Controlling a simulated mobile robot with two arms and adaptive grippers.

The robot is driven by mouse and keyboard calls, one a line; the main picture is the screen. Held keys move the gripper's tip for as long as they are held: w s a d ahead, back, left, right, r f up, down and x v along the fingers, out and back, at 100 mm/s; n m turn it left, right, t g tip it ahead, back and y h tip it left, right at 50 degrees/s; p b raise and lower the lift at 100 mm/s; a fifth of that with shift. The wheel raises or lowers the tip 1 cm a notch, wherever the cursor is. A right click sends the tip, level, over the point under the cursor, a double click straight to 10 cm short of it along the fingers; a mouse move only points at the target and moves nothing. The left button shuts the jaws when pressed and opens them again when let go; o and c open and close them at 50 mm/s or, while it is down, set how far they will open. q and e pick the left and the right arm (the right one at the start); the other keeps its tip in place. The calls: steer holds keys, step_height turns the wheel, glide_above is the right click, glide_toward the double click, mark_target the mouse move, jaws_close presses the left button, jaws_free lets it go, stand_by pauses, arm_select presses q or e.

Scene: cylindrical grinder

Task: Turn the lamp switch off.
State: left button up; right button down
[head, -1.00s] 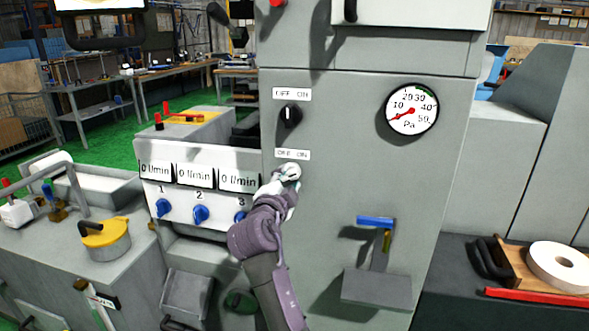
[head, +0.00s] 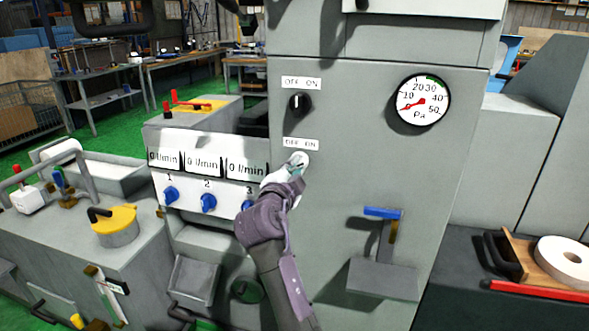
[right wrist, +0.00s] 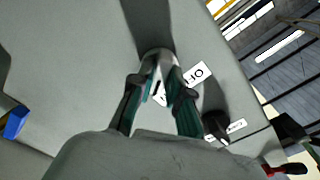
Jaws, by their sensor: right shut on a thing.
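A small pale round switch (head: 300,157) sits on the grey machine cabinet, right under the lower OFF ON label (head: 300,143). My right gripper (head: 296,165) reaches it from below, and its fingers cover most of it. In the right wrist view, the two dark and teal fingers of my right gripper (right wrist: 158,82) are closed around the small handle in front of the round switch base (right wrist: 157,55). Which way the handle points is hard to tell. My left gripper is not in view.
A black rotary knob (head: 300,103) with its own OFF ON label is above the switch. A pressure gauge (head: 423,100) and a blue-handled lever (head: 384,212) are to the right. A flow panel (head: 204,163) with blue knobs is close on the left.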

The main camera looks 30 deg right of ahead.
steer(key=shift+n, duration=0.3)
steer(key=shift+f+n+b, duration=0.1)
steer(key=shift+n+b, duration=0.25)
steer(key=shift+n, duration=0.25)
steer(key=n, duration=0.2)
steer(key=shift+n, duration=0.4)
steer(key=n, duration=0.3)
steer(key=shift+n+p, duration=0.55)
steer(key=shift+n, duration=1.35)
